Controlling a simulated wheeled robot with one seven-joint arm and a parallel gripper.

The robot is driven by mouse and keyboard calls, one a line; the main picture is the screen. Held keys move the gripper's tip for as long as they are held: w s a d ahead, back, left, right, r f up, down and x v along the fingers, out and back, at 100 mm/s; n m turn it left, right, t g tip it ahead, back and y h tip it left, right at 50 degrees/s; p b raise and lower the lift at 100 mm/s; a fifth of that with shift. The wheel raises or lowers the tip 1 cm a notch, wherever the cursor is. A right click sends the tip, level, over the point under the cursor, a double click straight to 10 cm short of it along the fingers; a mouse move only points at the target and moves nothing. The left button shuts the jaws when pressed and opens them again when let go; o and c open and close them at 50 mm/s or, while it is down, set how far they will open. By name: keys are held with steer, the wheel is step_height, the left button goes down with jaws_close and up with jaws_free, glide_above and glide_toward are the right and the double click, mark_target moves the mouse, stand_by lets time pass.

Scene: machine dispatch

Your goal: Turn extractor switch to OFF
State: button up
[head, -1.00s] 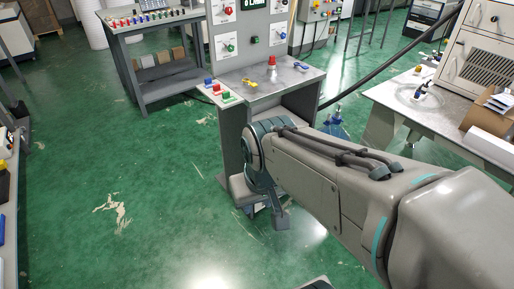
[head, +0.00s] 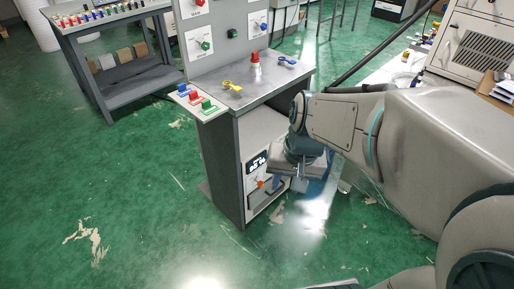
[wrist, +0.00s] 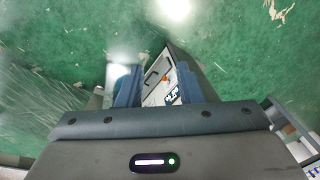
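A white panel (head: 256,196) with a small dark display and an orange knob (head: 261,184) sits low in the grey cabinet. Other knobs are on the upright board above: a green one (head: 205,45) and a blue one (head: 263,26). I cannot read which switch is labelled extractor.
A grey shelf table (head: 120,55) stands at back left. A white bench (head: 400,68) is at right. The green floor at left is clear.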

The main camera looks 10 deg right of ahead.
steer(key=w+a+f+m+g+y+b, duration=0.1)
steer(key=w+f+m+y+b, duration=0.25)
steer(key=w+f, duration=0.4)
steer(key=w+a+f+m+g+y+b, duration=0.15)
steer(key=w+f+m+b, duration=0.3)
steer(key=f, duration=0.55)
steer(key=m+t+y+b, duration=0.4)
steer(key=m+t+b, duration=1.1)
steer(key=m, duration=1)
glide_toward(262, 184)
steer(key=shift+t, duration=0.35)
steer(key=shift+f+b+x, duration=0.2)
steer(key=shift+b+x, duration=0.25)
steer(key=shift+x, duration=1.3)
steer(key=shift+f+b+x, duration=0.2)
steer(key=shift+b+x, duration=0.2)
steer(key=shift+x, duration=1.35)
steer(key=shift+f+b+x, duration=0.2)
steer(key=shift+b+x, duration=0.25)
steer(key=shift+x, duration=1.3)
steer(key=c, duration=0.6)
